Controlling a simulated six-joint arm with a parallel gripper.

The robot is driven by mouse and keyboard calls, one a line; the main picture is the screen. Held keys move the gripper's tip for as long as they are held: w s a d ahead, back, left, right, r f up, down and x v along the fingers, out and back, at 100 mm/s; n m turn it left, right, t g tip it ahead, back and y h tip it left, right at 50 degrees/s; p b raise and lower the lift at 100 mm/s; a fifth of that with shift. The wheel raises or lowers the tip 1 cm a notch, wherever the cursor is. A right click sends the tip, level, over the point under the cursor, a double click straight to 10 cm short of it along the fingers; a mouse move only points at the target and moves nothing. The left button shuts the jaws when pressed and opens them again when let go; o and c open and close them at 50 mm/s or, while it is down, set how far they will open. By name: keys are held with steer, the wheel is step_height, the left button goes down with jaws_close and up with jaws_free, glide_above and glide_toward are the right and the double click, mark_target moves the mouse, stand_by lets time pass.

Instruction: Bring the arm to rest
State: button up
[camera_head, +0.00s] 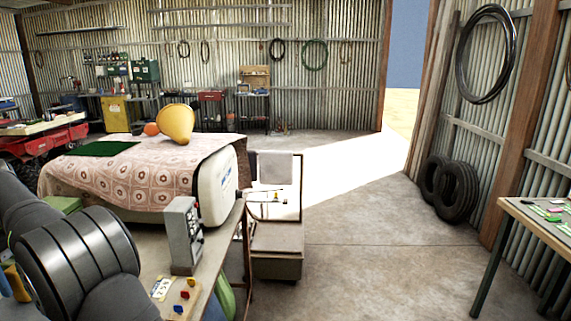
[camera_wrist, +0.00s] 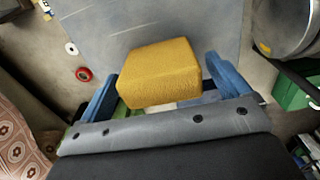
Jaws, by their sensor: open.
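My gripper (camera_wrist: 160,68) shows in the wrist view with its two blue fingers spread apart. A yellow block (camera_wrist: 158,75), like a sponge, shows between the fingers. The fingers are not closed on it; I cannot tell whether it lies between them or beyond their tips.
A red ring (camera_wrist: 84,74) and a white ring (camera_wrist: 71,48) lie left of the block. A green container (camera_wrist: 290,92) is at right. A patterned cloth (camera_head: 130,175) covers a surface beside my arm. A grey box (camera_head: 183,236) stands upright on the near bench.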

steer(key=shift+f, duration=0.95)
step_height(320, 180, up, 11)
steer(key=shift+f, duration=0.2)
step_height(320, 180, down, 12)
steer(key=shift+f, duration=0.1)
steer(key=r, duration=0.5)
steer(key=shift+w+d, duration=0.25)
steer(key=shift+d, duration=0.05)
steer(key=w+d+r, duration=0.6)
steer(key=d+r, duration=0.4)
steer(key=r, duration=0.2)
steer(key=w+d+m, duration=0.1)
steer(key=w+d, duration=0.3)
steer(key=w, duration=0.4)
steer(key=w+d+m, duration=0.1)
steer(key=w+d, duration=0.4)
steer(key=w, duration=0.3)
steer(key=shift+w+d+f, duration=0.2)
steer(key=shift+d+f, duration=0.05)
steer(key=shift+d, duration=0.05)
